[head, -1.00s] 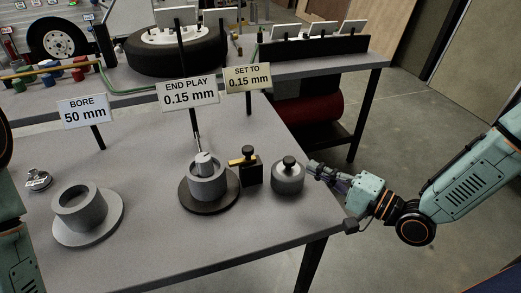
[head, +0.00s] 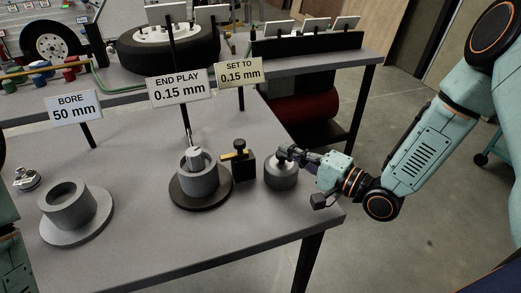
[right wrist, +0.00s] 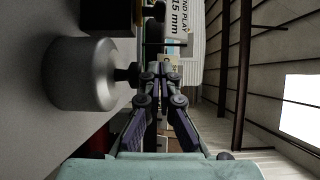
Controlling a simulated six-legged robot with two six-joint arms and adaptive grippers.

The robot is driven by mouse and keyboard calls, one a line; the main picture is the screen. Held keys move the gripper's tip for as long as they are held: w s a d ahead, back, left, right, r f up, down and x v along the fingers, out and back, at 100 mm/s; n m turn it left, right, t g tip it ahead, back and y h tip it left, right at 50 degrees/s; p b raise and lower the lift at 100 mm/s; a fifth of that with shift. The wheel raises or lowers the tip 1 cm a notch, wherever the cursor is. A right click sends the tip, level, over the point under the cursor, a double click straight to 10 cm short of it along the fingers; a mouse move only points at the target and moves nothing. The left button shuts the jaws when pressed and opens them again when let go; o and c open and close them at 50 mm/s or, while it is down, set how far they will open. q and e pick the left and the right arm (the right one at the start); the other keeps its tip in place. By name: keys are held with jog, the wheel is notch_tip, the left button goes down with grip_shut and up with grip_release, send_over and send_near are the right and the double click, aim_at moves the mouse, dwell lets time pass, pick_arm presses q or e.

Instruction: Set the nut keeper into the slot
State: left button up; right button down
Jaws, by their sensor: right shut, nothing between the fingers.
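I cannot tell for certain which part is the nut keeper. A grey cylinder (head: 281,175) with a black knob on top stands upright near the table's right edge; it also shows in the right wrist view (right wrist: 85,75). My right gripper (head: 284,152) is shut and empty, its fingertips close beside the knob; whether they touch is unclear. In the wrist view the closed fingers (right wrist: 160,72) lie just right of the knob. A grey hub (head: 198,183) on a dark round base holds a pale spindle end (head: 196,158). No slot is clearly visible. My left gripper is out of view.
A black block (head: 239,165) with a brass bar stands between hub and cylinder. A flanged grey ring (head: 66,205) and a small metal part (head: 26,179) sit at left. Signs (head: 179,88) stand behind. The table's front middle (head: 150,250) is clear.

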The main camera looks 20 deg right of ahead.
jog(key=x, duration=0.2)
jog(key=b+x, duration=0.1)
jog(key=x, duration=0.1)
jog(key=shift+s+a, duration=0.1)
jog(key=shift+a, duration=1.1)
jog(key=shift+w+a, duration=0.3)
jog(key=shift+a, duration=0.55)
jog(key=shift+a, duration=0.1)
